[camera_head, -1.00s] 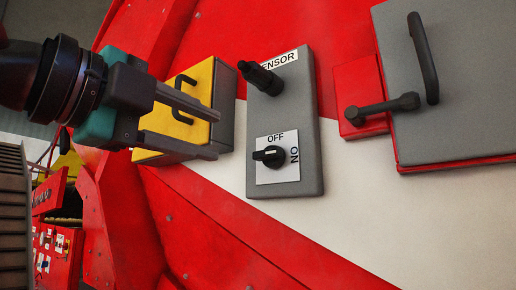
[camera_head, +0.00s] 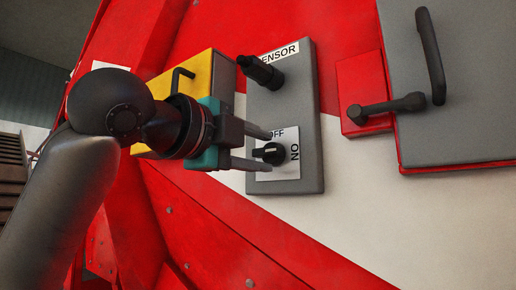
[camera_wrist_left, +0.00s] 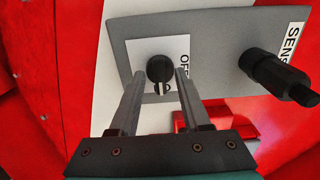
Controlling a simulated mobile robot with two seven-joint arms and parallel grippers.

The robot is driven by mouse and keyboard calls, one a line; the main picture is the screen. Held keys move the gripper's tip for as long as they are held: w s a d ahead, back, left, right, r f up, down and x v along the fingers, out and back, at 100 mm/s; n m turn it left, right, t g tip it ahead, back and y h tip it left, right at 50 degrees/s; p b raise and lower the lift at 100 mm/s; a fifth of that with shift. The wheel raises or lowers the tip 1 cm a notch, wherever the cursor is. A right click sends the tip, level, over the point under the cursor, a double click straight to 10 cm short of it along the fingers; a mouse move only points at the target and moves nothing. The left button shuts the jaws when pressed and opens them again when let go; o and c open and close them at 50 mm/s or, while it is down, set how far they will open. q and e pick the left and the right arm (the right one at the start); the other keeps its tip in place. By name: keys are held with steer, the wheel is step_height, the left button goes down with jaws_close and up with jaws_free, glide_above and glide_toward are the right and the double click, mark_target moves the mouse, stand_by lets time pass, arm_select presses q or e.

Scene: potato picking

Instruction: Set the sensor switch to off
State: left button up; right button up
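The sensor switch is a black rotary knob (camera_head: 273,153) on a white label (camera_head: 288,172). "OFF" is above it and a sideways "ON" to its right. The knob's white mark faces left in the head view. It sits low on the grey sensor panel (camera_head: 312,110). My left gripper (camera_head: 268,150) is open, one fingertip above the knob and one below. In the left wrist view, the knob (camera_wrist_left: 159,68) lies between the fingertips (camera_wrist_left: 160,76), with gaps visible on both sides. I cannot tell whether either finger touches it. My right gripper is not in view.
A black cylindrical fitting (camera_head: 261,72) sticks out of the panel above the switch. A yellow box (camera_head: 195,72) with a black handle is at left, partly behind my arm. A red plate with a black lever (camera_head: 385,108) and a grey door (camera_head: 465,100) stand at right.

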arm_select(q)
jaws_close()
steer(key=shift+n, duration=0.3)
stand_by(0.4)
steer(key=n, duration=0.3)
steer(key=shift+n+p, duration=0.3)
steer(key=shift+p, duration=0.1)
steer(key=n, duration=1.3)
steer(key=shift+n, duration=0.3)
